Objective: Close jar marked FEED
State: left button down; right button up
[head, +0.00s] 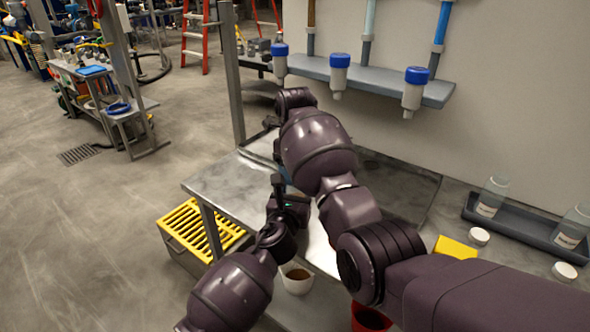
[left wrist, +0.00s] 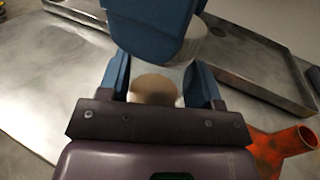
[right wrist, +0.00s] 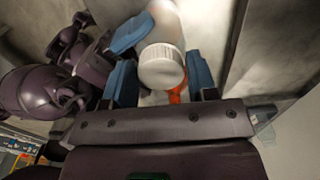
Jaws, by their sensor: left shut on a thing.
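In the right wrist view a pale jar (right wrist: 170,22) with a ribbed white lid (right wrist: 163,66) faces my right gripper (right wrist: 163,82). The lid sits at the jar's near end, between the right fingers; whether they grip it is unclear. A blue left fingertip lies beside the jar's body. In the left wrist view my left gripper (left wrist: 158,85) is shut on the jar, whose brownish round part (left wrist: 155,90) shows between the fingers. The white lid (left wrist: 195,45) shows behind a blue right finger. My arms mostly hide the jar in the head view. No FEED marking is readable.
Two clear jars (head: 491,196) (head: 573,227) stand on a dark tray (head: 520,232) at right. Two loose white lids (head: 479,236) (head: 564,271) and a yellow item (head: 455,248) lie nearby.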

jog(key=o, duration=0.3)
jog(key=shift+r, duration=2.2)
